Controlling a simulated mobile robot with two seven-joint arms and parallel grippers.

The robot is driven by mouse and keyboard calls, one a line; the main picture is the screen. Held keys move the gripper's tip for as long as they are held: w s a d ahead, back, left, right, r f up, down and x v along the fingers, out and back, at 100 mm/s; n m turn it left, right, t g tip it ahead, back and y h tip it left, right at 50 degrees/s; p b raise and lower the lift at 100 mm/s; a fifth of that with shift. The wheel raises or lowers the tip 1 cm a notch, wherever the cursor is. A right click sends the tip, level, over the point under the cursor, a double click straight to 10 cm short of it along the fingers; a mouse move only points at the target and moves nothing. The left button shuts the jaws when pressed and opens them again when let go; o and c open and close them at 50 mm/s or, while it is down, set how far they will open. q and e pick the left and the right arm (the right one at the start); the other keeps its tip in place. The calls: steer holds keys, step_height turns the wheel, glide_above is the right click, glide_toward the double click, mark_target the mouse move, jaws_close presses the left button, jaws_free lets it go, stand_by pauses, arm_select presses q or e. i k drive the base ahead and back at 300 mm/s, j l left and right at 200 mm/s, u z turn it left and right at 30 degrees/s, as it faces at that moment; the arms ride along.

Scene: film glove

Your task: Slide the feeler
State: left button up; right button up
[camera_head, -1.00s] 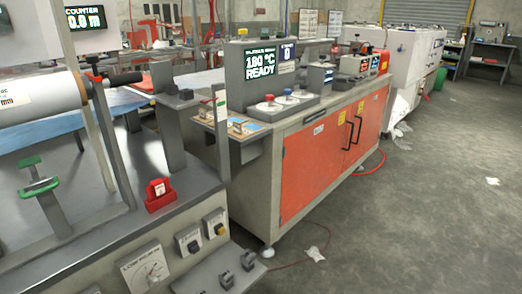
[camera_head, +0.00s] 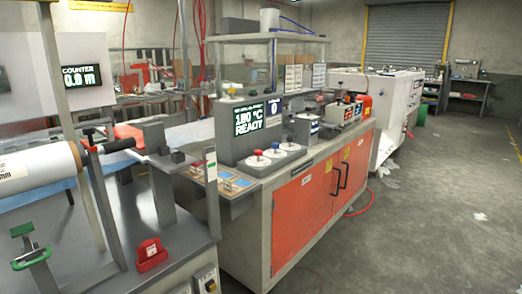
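Neither of my grippers shows in the head view. I cannot tell for sure which part is the feeler. On the machine at the left, a white film roll (camera_head: 38,170) lies on a shaft with a red-and-black handle (camera_head: 117,146). Below it are a green-handled metal part (camera_head: 30,247) on a post and a red block (camera_head: 150,255) on the grey deck. A grey upright bracket (camera_head: 162,190) stands at the deck's right end. Small pieces on a wooden board (camera_head: 222,181) sit beside the heater display (camera_head: 250,119), which reads 180 °C READY.
A long bench with orange doors (camera_head: 305,215) runs away to the right, with red, blue and white buttons (camera_head: 275,154) on top. A clear-sided frame (camera_head: 265,38) stands over it. Grey floor (camera_head: 430,230) at the right is mostly open, with some litter. A counter screen (camera_head: 81,75) reads 0.0 m.

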mark_target(23, 229)
steer(key=u, duration=1.5)
